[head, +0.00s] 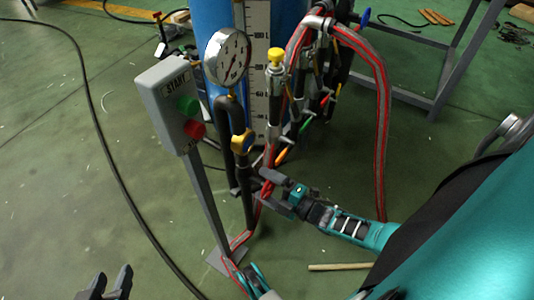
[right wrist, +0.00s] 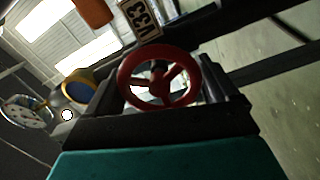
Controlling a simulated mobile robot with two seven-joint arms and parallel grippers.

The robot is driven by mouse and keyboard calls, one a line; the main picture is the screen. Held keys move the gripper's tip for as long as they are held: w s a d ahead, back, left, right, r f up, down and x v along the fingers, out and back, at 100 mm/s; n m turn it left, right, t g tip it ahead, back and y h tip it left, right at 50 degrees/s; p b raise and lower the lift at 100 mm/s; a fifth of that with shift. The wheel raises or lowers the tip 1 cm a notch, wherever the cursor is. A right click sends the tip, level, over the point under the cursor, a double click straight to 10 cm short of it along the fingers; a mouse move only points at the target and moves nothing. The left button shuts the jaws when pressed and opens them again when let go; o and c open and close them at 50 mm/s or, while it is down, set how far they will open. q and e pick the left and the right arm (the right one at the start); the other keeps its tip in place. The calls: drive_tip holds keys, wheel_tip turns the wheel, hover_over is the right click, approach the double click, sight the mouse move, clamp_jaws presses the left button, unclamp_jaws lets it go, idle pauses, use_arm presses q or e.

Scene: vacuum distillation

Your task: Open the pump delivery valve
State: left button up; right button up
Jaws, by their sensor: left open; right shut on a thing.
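A red handwheel valve (right wrist: 160,80) fills the middle of the right wrist view, with a tag reading "V33" (right wrist: 142,17) behind it. I cannot tell from the tag whether this is the pump delivery valve. My right gripper (right wrist: 168,98) has a dark finger on either side of the wheel and is shut on it. In the head view, this gripper (head: 266,184) reaches in from the right to the base of the pipes, where only a little red of the wheel shows. My left gripper (head: 109,284) is open and empty over the floor at the lower left.
A START button box (head: 172,98) on a post stands left of a pressure gauge (head: 228,56) and a blue tank (head: 208,20). A red-striped hose (head: 380,130) loops down at the right. A black cable crosses the left floor. The left floor is otherwise mostly clear.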

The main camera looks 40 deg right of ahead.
drive_tip(key=n, duration=0.7)
drive_tip(key=shift+f, duration=0.1)
drive_tip(key=n, duration=0.4)
drive_tip(key=shift+d+n, duration=0.1)
drive_tip(key=shift+n, duration=0.3)
use_arm(q)
drive_tip(key=shift+s+f, duration=0.1)
use_arm(e)
drive_tip(key=shift+n, duration=1.7)
drive_tip(key=o, duration=0.8)
drive_tip(key=shift+s, duration=0.1)
use_arm(q)
drive_tip(key=shift+s+a+p, duration=0.1)
drive_tip(key=shift+a+p, duration=0.1)
drive_tip(key=shift+p, duration=0.35)
use_arm(e)
drive_tip(key=v, duration=1.2)
drive_tip(key=shift+s+d, duration=0.2)
drive_tip(key=shift+s, duration=0.15)
